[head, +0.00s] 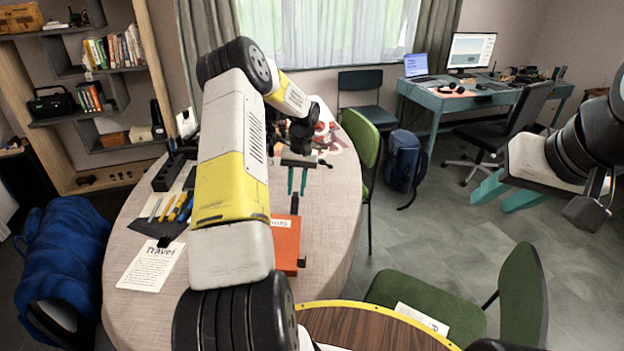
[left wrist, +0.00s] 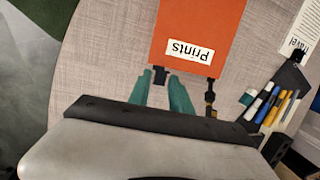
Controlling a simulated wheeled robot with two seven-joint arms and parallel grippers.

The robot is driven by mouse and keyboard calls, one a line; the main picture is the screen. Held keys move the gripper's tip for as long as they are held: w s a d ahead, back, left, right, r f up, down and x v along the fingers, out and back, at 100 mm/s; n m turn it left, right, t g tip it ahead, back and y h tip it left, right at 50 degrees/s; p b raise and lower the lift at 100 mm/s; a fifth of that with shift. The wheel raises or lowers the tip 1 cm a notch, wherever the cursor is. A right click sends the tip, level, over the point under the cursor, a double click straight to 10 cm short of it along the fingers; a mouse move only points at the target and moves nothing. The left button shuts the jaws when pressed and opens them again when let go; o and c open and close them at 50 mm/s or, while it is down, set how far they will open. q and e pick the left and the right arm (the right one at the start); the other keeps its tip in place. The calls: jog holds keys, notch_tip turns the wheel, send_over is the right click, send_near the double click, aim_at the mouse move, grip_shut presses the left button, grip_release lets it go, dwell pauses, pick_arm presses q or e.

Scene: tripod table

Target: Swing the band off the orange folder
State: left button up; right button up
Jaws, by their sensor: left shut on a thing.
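The orange folder (head: 287,243) lies on the round table, partly hidden behind my left arm in the head view. In the left wrist view the folder (left wrist: 198,22) shows a white "Prints" label. My left gripper (head: 297,192) is at the folder's far edge. Its teal fingers (left wrist: 161,76) are shut on a small dark piece, apparently the end of the band (left wrist: 160,77), right at that edge. A dark fitting with a brass-coloured part (left wrist: 211,92) stands at the folder's neighbouring corner. The band's full course cannot be made out. My right gripper (head: 506,194) is open and empty, off to the right.
A dark pen tray (head: 160,228) with several pens and a "Travel" sheet (head: 151,266) lie left of the folder. A green chair (head: 361,135) stands beyond the table's right edge. A wood-topped surface (head: 370,330) is at the front. Cloth is bare right of the folder.

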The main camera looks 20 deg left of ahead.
pick_arm(q)
jog(key=w+a+f+g, duration=0.1)
jog(key=w+a+f, duration=0.1)
jog(key=w+f, duration=0.2)
jog(key=shift+w+a, duration=0.3)
jog(key=shift+w, duration=1.35)
jog(key=shift+f, duration=0.1)
jog(key=o, duration=0.7)
jog(key=shift+w+r, duration=0.1)
jog(key=shift+r, duration=0.1)
